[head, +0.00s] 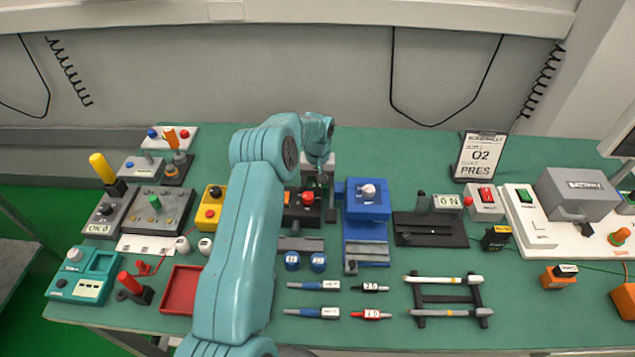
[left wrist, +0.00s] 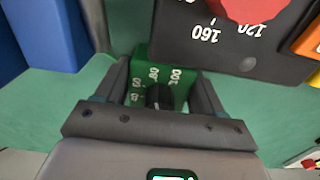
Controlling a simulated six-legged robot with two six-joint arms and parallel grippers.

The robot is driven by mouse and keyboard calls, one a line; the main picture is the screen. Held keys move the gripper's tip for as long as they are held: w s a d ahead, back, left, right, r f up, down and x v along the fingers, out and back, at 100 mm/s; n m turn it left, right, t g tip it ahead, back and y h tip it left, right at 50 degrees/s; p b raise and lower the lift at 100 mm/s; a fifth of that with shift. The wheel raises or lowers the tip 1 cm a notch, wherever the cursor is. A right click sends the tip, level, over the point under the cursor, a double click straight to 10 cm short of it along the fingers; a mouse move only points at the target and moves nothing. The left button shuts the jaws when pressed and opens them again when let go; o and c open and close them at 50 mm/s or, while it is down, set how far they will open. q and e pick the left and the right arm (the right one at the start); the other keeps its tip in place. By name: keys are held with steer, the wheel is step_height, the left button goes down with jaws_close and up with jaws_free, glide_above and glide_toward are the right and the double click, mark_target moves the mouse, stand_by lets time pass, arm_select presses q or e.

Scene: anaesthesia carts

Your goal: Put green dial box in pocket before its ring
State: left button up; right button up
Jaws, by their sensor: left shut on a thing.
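The green dial box (left wrist: 160,68) with white numbers and a black knob sits between the two fingers of my left gripper (left wrist: 161,88), which is shut on it. In the head view my left gripper (head: 320,168) is at the back middle of the green table, between a black box with a red knob (head: 296,214) and a blue device (head: 367,208). The green dial box is mostly hidden there. In the left wrist view the black box (left wrist: 240,45), with numbers 160 and 120, is just beyond it. I cannot make out the pocket or ring. My right gripper is not in view.
The blue device also shows in the left wrist view (left wrist: 40,30). A yellow box (head: 210,207) and a red tray (head: 181,289) are left of my arm. A pen rack (head: 447,298) lies at the front right. The back of the table behind the blue device is clear.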

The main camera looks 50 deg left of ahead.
arm_select(q)
steer(key=shift+w+f, duration=0.1)
steer(key=o, duration=1.5)
steer(key=shift+d, duration=0.1)
